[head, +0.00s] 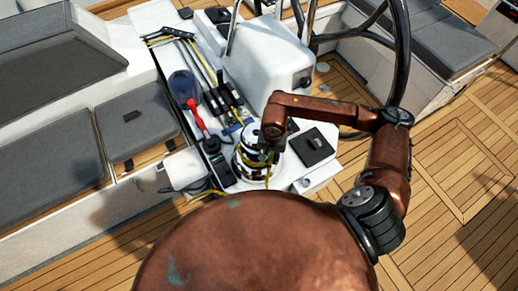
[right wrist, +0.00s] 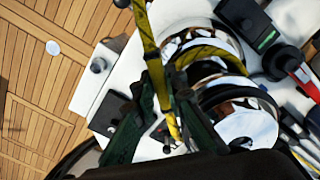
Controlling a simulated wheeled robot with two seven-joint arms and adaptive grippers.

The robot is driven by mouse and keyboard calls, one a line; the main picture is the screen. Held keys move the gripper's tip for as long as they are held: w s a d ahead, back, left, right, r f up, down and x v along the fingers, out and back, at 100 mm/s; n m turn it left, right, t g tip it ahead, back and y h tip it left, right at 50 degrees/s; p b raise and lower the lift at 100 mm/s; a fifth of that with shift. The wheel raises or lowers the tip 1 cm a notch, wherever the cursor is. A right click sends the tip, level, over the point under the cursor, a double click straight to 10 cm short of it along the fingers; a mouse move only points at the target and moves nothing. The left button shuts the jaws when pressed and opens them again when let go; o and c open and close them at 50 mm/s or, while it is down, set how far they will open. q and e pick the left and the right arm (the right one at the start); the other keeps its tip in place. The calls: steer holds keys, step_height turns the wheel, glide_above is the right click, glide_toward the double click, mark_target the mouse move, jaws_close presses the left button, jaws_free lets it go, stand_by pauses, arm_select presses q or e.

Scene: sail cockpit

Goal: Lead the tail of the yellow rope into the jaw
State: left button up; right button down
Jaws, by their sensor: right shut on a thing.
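The winch (head: 244,171) stands on the white cockpit console with turns of yellow rope (head: 205,194) around its drum. In the right wrist view the chrome and black winch (right wrist: 246,128) fills the right of centre, and yellow rope (right wrist: 147,30) runs down from the top edge between my fingers. My right gripper (head: 271,150) is shut on this rope, close beside the winch's upper part. In the right wrist view its dark green fingers (right wrist: 163,92) pinch the rope. I cannot make out the jaw clearly. My left gripper is out of view.
The steering wheel (head: 402,50) stands behind my right arm. Grey cushions (head: 55,140) line the left.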

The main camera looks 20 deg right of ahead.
steer(key=shift+a, duration=0.15)
steer(key=shift+a+m, duration=1.1)
steer(key=shift+m, duration=0.2)
steer(key=shift+w+a+m+b, duration=0.2)
steer(key=shift+a+m+b, duration=0.05)
steer(key=shift+a+m, duration=0.4)
steer(key=shift+w+a+m+b, duration=0.15)
steer(key=shift+a+m+b, duration=0.05)
steer(key=shift+a+m, duration=0.45)
steer(key=shift+w+a+m, duration=0.3)
steer(key=shift+a+m, duration=0.3)
steer(key=shift+m, duration=0.05)
steer(key=shift+w+a+m, duration=0.3)
steer(key=shift+a+m, duration=0.25)
steer(key=shift+m, duration=0.1)
